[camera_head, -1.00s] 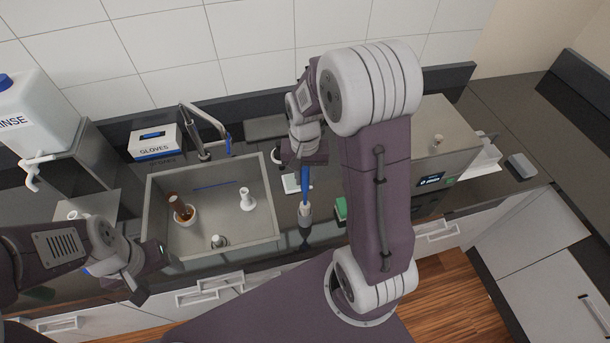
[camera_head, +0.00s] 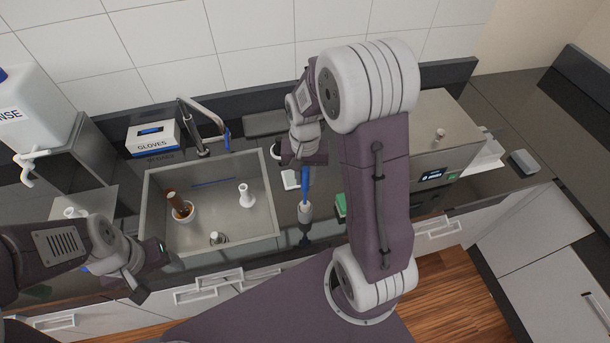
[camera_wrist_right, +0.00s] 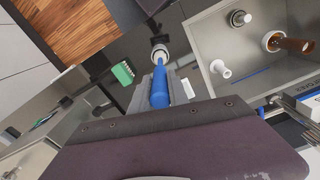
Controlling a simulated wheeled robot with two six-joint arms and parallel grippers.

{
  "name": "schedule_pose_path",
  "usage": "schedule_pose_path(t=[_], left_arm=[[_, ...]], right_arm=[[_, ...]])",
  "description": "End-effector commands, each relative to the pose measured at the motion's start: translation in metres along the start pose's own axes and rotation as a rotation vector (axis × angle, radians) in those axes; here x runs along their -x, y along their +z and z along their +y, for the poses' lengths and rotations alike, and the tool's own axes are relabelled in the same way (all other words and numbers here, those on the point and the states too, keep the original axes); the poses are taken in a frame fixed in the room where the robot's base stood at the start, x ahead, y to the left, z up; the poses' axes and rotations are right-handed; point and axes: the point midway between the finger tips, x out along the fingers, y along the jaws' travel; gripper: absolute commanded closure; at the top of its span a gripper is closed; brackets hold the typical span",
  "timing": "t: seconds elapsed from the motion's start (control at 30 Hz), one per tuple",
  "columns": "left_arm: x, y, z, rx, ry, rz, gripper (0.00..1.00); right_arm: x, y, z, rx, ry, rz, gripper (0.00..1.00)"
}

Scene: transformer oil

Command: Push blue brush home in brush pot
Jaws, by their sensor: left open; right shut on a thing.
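The blue brush (camera_head: 305,187) stands roughly upright, its upper part between the fingers of my right gripper (camera_head: 305,166). In the right wrist view the blue brush (camera_wrist_right: 160,90) runs from my right gripper (camera_wrist_right: 160,98) toward the pot. The brush pot (camera_head: 304,212) is a small pale cup on the dark counter, right of the sink. It also shows in the right wrist view (camera_wrist_right: 160,54). The brush's lower end appears to be inside the pot; how deep is hidden. My left gripper (camera_head: 153,272) is open and empty, in front of the sink's left corner.
The sink (camera_head: 226,222) holds a brown item in a white cup (camera_head: 184,211) and white fittings (camera_head: 246,195). A steel machine (camera_head: 440,140) stands further right.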

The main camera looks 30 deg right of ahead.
Motion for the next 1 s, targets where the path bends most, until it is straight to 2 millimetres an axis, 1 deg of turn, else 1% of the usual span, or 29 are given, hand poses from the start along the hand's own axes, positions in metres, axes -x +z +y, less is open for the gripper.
schedule_pose_path(t=[0.87,0.9,0.97,1.0], left_arm=[[-0.017,0.002,0.000,0.000,0.000,0.000,0.32],[-0.016,0.002,0.000,0.000,0.000,0.000,0.32],[-0.016,0.002,0.000,0.000,0.000,0.000,0.32],[-0.016,0.002,0.000,0.000,0.000,0.000,0.32]], right_arm=[[-0.023,0.000,0.000,0.000,0.000,0.000,1.00],[-0.022,0.000,0.000,0.000,0.000,0.000,0.71],[-0.022,0.000,0.000,0.000,0.000,0.000,0.54],[-0.022,0.000,0.000,0.000,0.000,0.000,0.54]])
